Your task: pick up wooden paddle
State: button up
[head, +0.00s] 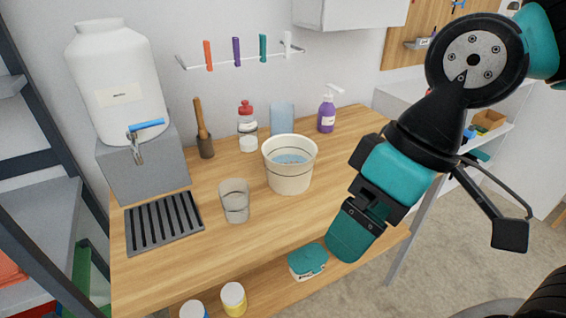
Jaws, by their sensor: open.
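The wooden paddle (200,118) stands nearly upright, tilted slightly, with its lower end in a small dark holder (205,147). It is on the left part of the wooden table, beside the grey block; its lower end is hidden by the holder. My gripper (350,238) hangs over the table's front right edge, pointing down and left. It is open, with nothing seen in it, though its fingers partly hide each other. It is far to the right of the paddle and nearer the camera.
A white bucket (290,178) and a clear cup (235,204) stand between my gripper and the paddle. A red-topped bottle (247,130) is right of the paddle. A large white dispenser (115,85) sits left on a grey block (145,175), behind a black drain grate (163,222).

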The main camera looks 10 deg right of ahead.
aim_at(203, 132)
jog(key=z, duration=1.1)
jog(key=i, duration=1.15)
jog(key=u, duration=1.7)
jog(key=i, duration=0.15)
